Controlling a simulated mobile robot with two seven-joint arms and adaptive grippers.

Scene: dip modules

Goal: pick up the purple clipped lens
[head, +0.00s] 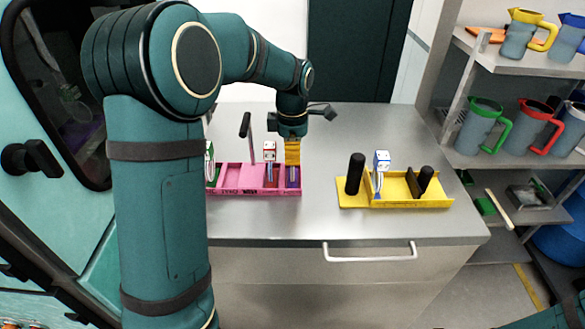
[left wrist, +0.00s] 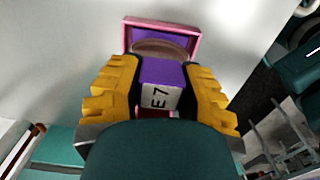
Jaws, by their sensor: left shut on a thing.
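The purple clipped lens (head: 293,177) stands in the rightmost compartment of the pink tray (head: 240,192) in the head view. My left gripper (head: 292,158) points straight down over it and is shut on its top. In the left wrist view the lens's purple top and white label marked E7 (left wrist: 161,80) sit between the yellow fingers of the left gripper (left wrist: 160,92). Its lower part is mostly hidden there. My right gripper is not in view.
To the right, a yellow tray (head: 440,200) holds a blue-topped piece (head: 381,162) and black posts. The steel counter (head: 322,222) is clear between the trays.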

